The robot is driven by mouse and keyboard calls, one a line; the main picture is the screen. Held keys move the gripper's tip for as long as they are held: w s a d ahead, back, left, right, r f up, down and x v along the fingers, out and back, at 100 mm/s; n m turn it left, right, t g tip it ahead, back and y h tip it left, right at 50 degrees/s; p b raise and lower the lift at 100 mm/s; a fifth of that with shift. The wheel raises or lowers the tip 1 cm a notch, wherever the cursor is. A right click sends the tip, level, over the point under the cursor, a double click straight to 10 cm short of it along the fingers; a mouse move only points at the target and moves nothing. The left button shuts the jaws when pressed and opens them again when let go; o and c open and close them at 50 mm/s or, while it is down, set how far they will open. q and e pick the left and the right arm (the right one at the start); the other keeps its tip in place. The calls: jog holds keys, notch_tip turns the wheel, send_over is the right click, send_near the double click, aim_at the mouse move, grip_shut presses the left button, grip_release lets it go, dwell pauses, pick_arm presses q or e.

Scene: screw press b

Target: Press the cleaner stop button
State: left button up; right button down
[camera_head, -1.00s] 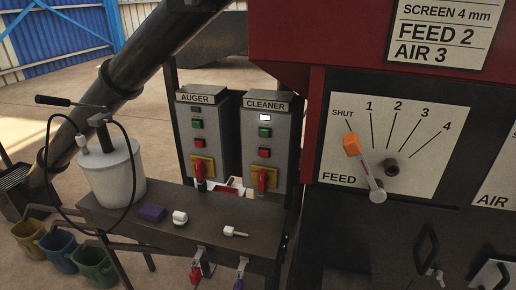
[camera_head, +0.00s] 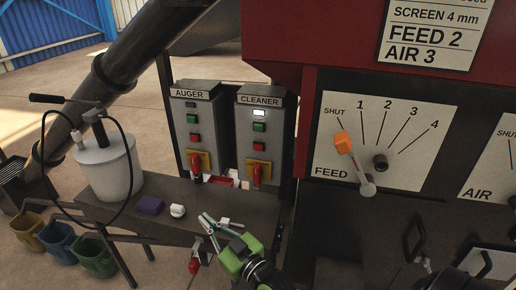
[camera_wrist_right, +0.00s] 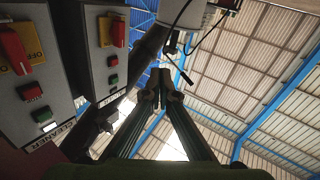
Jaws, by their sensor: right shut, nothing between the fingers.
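The cleaner box (camera_head: 261,135) is the right one of two grey control boxes behind the bench in the head view. It carries a lit white lamp (camera_head: 258,114), a green button (camera_head: 259,127), a red button (camera_head: 257,145) and a red switch (camera_head: 255,175) on a yellow plate. In the wrist view, the cleaner box shows upside down at the left, with its red button (camera_wrist_right: 30,91). My right gripper (camera_head: 205,219) is over the bench front, below and in front of the boxes, apart from them. It is shut and empty; its fingertips meet in the wrist view (camera_wrist_right: 160,80). My left gripper is out of view.
The auger box (camera_head: 195,130) stands just left of the cleaner box. The feed lever (camera_head: 355,165) is on the panel to the right.

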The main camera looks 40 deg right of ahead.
aim_at(258, 148)
jog(key=d+r+m+t+h, duration=0.5)
jog(key=d+r+h, duration=0.4)
jog(key=d+h, duration=0.2)
jog(key=d+m, duration=0.1)
jog(key=d, duration=0.1)
jog(key=shift+d+r+m+t, duration=0.3)
jog(key=shift+r, duration=0.05)
jog(key=shift+w+d, duration=0.1)
jog(key=shift+w, duration=0.1)
jog(key=w+d+b, duration=0.4)
jog(key=w+d, duration=0.1)
jog(key=d, duration=0.1)
jog(key=shift+w+d, duration=0.25)
jog(key=shift+w, duration=0.05)
dwell(0.7)
jog(key=shift+w+d, duration=0.25)
jog(key=shift+d, duration=0.05)
